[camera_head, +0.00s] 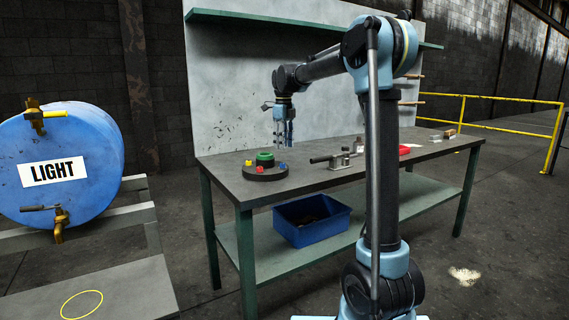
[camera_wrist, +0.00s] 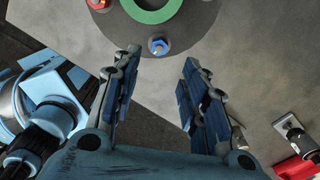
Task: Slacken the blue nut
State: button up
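The blue nut (camera_wrist: 158,46) sits near the rim of a dark round plate (camera_head: 265,173). In the wrist view it lies just beyond my fingertips, roughly midway between them. In the head view the blue nut (camera_head: 282,165) shows at the plate's right side. My gripper (camera_wrist: 160,65) is open and empty, with its two fingers spread wide. In the head view my gripper (camera_head: 284,143) points down, above and near the right side of the plate. The nut is not between the finger pads.
A green ring (camera_head: 265,158), a red nut (camera_head: 260,169) and a yellow nut (camera_head: 248,162) are on the plate. A blue bin (camera_head: 312,220) is below. A blue drum (camera_head: 62,150) stands left.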

aim_at(283, 165)
notch_tip(283, 165, down, 8)
jog(key=shift+f, duration=0.1)
dwell(0.4)
grip_shut()
